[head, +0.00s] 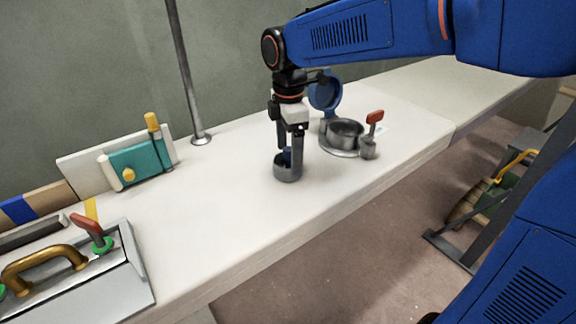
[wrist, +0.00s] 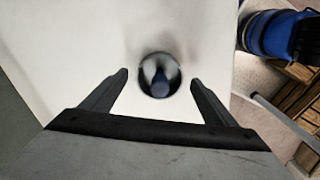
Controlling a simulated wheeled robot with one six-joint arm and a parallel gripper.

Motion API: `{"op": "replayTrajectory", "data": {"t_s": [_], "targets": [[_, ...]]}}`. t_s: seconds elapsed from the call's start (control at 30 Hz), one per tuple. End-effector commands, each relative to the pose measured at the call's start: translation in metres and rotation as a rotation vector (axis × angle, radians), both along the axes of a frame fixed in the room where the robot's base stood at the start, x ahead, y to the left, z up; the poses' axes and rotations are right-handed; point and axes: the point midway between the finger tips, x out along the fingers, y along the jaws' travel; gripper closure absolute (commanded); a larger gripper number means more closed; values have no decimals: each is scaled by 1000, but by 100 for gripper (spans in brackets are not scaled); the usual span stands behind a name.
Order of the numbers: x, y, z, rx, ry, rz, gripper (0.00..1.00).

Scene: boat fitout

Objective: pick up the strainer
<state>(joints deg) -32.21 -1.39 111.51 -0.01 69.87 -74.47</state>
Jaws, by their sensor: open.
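How far the fingertips reach down beside the cup is hard to tell.
A grey metal housing (head: 343,133) with a raised blue lid (head: 325,92) and a red-handled valve (head: 373,118) stands right of the strainer. A metal post (head: 185,80) and a teal box (head: 140,163) are left. A grey hatch with a brass handle (head: 45,264) is front left.

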Motion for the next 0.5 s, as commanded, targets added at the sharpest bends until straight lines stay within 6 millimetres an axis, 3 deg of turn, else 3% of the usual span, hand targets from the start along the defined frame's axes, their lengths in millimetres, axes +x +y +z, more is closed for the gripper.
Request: {"op": "replayTrajectory", "data": {"t_s": [0.33, 0.37, 0.5], "targets": [[0, 0, -9, 0, 0, 0, 19], [0, 0, -9, 0, 0, 0, 22], [0, 0, -9, 0, 0, 0, 55]]}}
